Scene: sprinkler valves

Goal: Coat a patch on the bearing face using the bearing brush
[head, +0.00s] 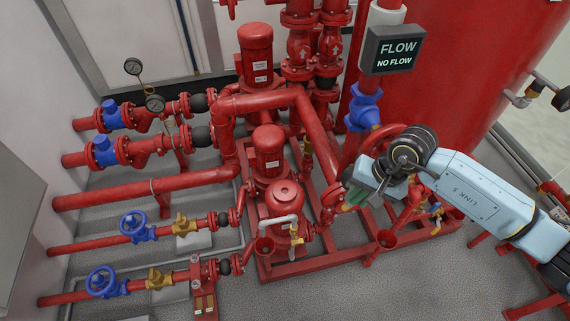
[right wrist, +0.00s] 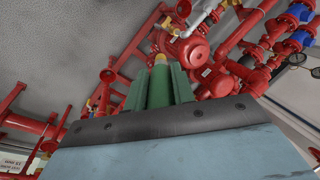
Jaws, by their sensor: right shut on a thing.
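My right gripper (head: 352,196) reaches in from the right, beside the red pump frame. In the right wrist view its green fingers (right wrist: 159,88) are shut on a slim green piece with a yellowish tip, likely the bearing brush (right wrist: 159,60). The tip points away from my wrist. In the head view the brush is too small to make out clearly. I cannot tell which surface is the bearing face; several red pumps (head: 285,198) stand left of my gripper. My left gripper is not in view.
Red pipes with blue handwheels (head: 137,226) run along the left. A FLOW / NO FLOW sign (head: 391,50) hangs above my right gripper, near a large red tank (head: 470,65). Grey floor (head: 340,295) is open in front.

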